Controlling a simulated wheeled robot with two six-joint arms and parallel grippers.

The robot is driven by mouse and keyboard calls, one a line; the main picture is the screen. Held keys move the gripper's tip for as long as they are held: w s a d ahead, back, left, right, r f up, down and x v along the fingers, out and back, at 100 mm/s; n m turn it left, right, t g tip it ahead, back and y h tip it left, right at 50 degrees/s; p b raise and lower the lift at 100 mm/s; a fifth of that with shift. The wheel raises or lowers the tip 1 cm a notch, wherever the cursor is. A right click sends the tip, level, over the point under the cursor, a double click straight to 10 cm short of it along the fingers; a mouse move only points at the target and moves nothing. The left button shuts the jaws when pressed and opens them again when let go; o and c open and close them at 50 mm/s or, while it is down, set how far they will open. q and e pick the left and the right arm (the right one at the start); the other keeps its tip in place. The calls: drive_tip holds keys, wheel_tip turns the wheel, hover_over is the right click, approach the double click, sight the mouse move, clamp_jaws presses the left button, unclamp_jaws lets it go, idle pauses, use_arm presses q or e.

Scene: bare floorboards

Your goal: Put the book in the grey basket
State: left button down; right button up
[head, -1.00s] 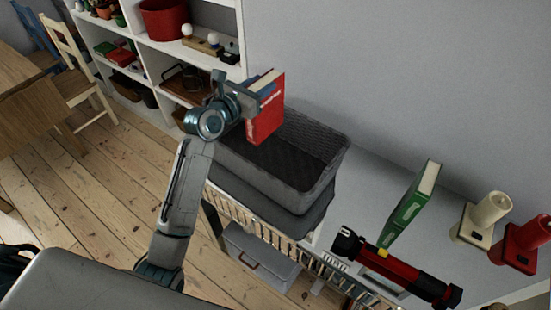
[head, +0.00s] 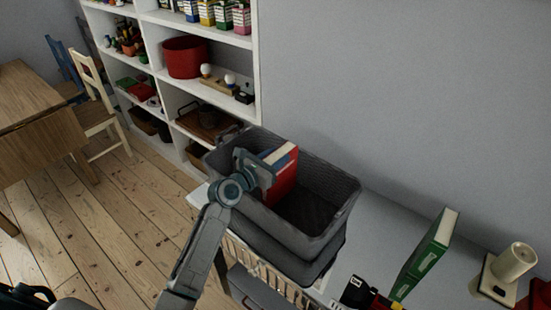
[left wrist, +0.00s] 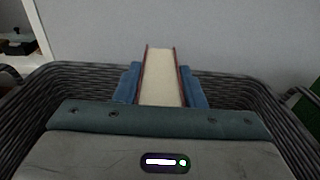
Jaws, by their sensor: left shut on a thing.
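The red book (head: 283,178) is held upright by my left gripper (head: 268,165), inside the upper part of the grey basket (head: 333,222). In the left wrist view the book (left wrist: 161,80) shows its pale page edges between the two blue fingers of the gripper (left wrist: 161,88), which press on its covers. The woven basket wall (left wrist: 60,85) rises around it in that view. The lower end of the book is hidden, so I cannot tell if it touches the basket floor. My right gripper is not in view.
The basket stands on a white surface against a grey wall. A green book (head: 424,255), a cream candle-like object (head: 512,262) and a red and black tool (head: 370,295) are to its right. White shelves (head: 205,110) stand behind left.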

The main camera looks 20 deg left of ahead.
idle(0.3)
use_arm(q)
drive_tip(key=shift+f, duration=0.55)
drive_tip(key=c, duration=0.9)
unclamp_jaws()
drive_tip(key=shift+f, duration=0.1)
drive_tip(key=shift+r, duration=0.55)
drive_tip(key=v, duration=1.2)
drive_tip(key=shift+s+b, duration=0.1)
drive_tip(key=shift+b, duration=0.3)
